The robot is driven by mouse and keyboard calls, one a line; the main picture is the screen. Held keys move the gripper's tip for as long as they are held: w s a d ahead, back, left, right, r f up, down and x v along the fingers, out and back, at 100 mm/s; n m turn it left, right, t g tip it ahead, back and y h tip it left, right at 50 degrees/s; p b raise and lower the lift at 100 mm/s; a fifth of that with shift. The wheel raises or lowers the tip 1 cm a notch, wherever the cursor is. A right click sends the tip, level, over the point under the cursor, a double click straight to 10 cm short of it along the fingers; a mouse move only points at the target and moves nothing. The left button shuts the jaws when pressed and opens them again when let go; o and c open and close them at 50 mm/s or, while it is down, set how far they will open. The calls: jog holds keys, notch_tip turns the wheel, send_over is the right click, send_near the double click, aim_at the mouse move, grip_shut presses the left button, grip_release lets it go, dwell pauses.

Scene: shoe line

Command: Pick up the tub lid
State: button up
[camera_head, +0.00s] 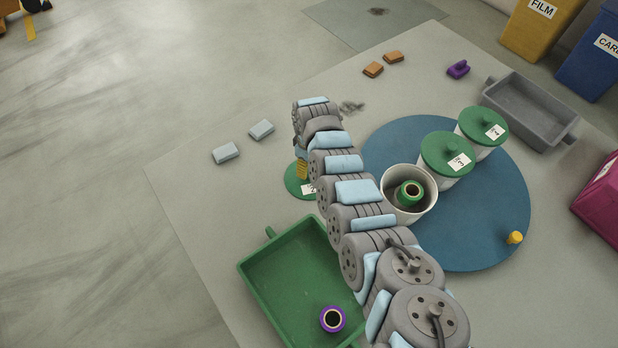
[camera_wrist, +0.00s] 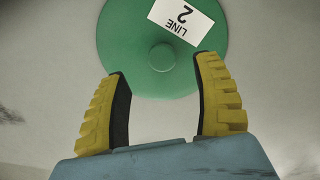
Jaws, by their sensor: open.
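A green tub lid (camera_head: 292,180) lies flat on the grey table, partly hidden behind my arm in the head view. In the wrist view the lid (camera_wrist: 125,40) shows as a round green disc with a central knob and a white label reading "LINE 2". My gripper (camera_wrist: 161,85) has yellow ridged fingers spread apart, with nothing between them but the lid's near edge and knob in line beyond. In the head view the fingers (camera_head: 302,170) show beside the lid. An uncovered white tub (camera_head: 398,216) holds a green spool (camera_head: 409,194).
Two white tubs with green lids (camera_head: 447,153) (camera_head: 482,126) stand on the blue round table (camera_head: 490,225). A green tray (camera_head: 262,284) with a purple spool (camera_head: 332,319) is near. Pale blocks (camera_head: 226,153), orange blocks (camera_head: 373,69) and a grey tray (camera_head: 527,132) lie around.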

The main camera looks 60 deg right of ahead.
jog(key=shift+s+a+f+b, duration=0.1)
jog(key=shift+f+b, duration=0.7)
jog(key=shift+f, duration=0.55)
jog(key=shift+a+f+b, duration=0.1)
jog(key=shift+f+b, duration=0.7)
jog(key=shift+f, duration=0.5)
grip_shut()
